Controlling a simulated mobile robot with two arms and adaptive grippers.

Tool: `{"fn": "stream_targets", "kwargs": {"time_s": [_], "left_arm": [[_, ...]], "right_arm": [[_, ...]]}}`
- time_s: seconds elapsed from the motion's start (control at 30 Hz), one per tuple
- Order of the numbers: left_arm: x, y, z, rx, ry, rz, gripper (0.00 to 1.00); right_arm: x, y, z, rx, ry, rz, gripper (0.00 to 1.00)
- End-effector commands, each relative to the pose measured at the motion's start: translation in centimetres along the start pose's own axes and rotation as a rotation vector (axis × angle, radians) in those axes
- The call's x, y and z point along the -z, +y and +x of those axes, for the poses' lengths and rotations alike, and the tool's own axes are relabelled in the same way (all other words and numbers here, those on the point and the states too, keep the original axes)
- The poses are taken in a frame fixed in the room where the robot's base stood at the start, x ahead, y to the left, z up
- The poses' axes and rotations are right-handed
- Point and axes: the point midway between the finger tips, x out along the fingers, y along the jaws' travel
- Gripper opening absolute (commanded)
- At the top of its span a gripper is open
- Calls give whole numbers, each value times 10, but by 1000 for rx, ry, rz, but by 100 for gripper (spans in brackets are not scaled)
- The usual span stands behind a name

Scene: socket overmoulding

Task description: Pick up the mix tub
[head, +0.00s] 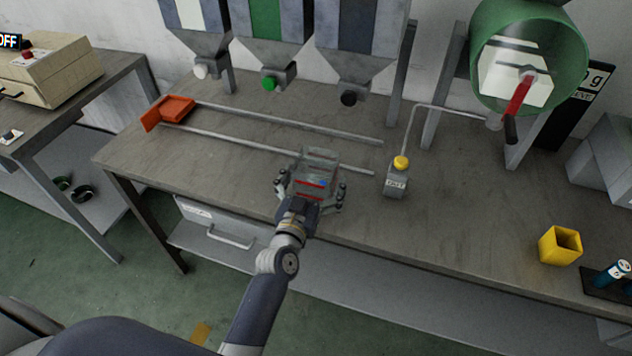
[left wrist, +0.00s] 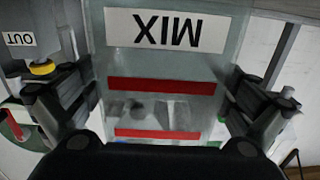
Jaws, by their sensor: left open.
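The mix tub (head: 321,157) is a clear, see-through box with red stripes, standing on the workbench near its front edge. In the left wrist view the tub (left wrist: 160,66) fills the middle, with its white MIX label upside down and two red bands across it. My left gripper (head: 310,186) is at the front of the tub. Its fingers are open, one on each side of the tub. In the left wrist view the fingers flank the tub's lower part; whether they touch its walls I cannot tell. My right gripper is not in view.
Two metal rails (head: 290,123) run along the bench behind the tub, with an orange-red piece (head: 170,110) at their left end. A grey OUT post with a yellow button (head: 400,162) stands just right. A yellow cup (head: 560,245) is far right. Hoppers (head: 271,35) hang behind.

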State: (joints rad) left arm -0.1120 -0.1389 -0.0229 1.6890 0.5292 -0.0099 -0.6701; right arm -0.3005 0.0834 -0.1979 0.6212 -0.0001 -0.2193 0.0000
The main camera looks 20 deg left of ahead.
Motion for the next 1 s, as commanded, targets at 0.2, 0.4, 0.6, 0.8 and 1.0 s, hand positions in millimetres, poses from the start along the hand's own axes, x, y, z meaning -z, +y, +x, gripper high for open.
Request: {"fn": "stream_targets", "kwargs": {"time_s": [0.2,0.4,0.6,0.8,1.0], "left_arm": [[0,0,7,0,-1,0,100],[0,0,7,1,-1,0,80],[0,0,7,1,-1,0,52],[0,0,7,1,0,0,52],[4,-1,8,1,1,0,52]], "right_arm": [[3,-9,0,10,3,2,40],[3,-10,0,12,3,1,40],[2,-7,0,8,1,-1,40],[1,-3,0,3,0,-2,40],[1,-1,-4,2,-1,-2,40]]}}
